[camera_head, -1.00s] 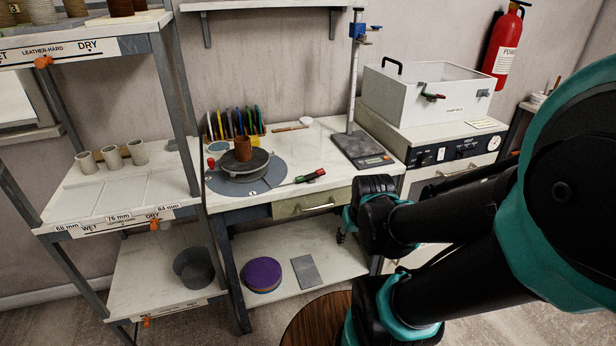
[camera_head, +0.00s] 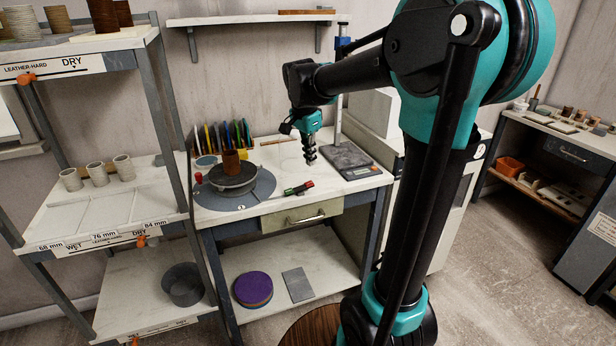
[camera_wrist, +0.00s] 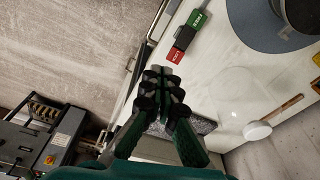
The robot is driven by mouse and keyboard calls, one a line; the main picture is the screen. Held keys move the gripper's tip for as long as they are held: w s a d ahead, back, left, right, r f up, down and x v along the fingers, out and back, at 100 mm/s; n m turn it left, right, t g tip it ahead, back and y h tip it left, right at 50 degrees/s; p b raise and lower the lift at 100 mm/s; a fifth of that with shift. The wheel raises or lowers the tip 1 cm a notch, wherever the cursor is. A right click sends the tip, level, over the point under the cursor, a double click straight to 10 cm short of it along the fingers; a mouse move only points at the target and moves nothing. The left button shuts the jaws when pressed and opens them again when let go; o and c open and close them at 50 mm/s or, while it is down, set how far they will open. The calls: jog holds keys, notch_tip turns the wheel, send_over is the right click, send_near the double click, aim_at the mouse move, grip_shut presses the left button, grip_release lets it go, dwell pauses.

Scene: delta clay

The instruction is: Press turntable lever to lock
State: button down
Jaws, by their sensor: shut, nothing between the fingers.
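The turntable (camera_head: 233,178) stands on the white bench, with a brown clay cylinder (camera_head: 231,162) on its wheel and a grey-blue disc around its base. A small dark lever block (camera_head: 298,188) lies at the disc's right edge. In the wrist view, the block (camera_wrist: 184,38) sits between a green FREE label (camera_wrist: 196,20) and a red LOCK label (camera_wrist: 175,56). I cannot tell the lever's exact position. My gripper (camera_head: 310,155) is shut and empty, pointing down above the bench, to the right of the lever. Its closed fingertips (camera_wrist: 163,80) show near the red end in the wrist view.
A scale with a tall post (camera_head: 348,160) stands close to the right of my gripper. Coloured tools (camera_head: 222,136) stand behind the turntable. A shelf rack (camera_head: 110,200) is at left. A drawer (camera_head: 301,216) is below the bench top.

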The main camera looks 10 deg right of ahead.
aim_at(311, 183)
jog(key=w+a+r+m, duration=0.2)
jog(key=w+r+m, duration=0.1)
jog(key=r, duration=0.1)
jog(key=shift+w+a+r+g+h, duration=0.2)
jog(key=shift+w+r+g+h, duration=0.1)
jog(key=shift+r+g, duration=0.1)
jog(key=shift+f, duration=0.15)
jog(key=f, duration=0.4)
jog(key=d+f, duration=0.1)
jog(key=f, duration=0.4)
jog(key=d+f, duration=0.1)
jog(key=f, duration=0.3)
jog(key=shift+w+d+f, duration=0.2)
jog(key=shift+w+f, duration=0.05)
jog(key=shift+f, duration=0.1)
jog(key=shift+w+d+f+y, duration=0.1)
jog(key=shift+d+f+y, duration=0.3)
jog(key=shift+y, duration=0.4)
jog(key=shift+d+f, duration=0.2)
jog(key=shift+d, duration=0.05)
jog(key=shift+r, duration=0.15)
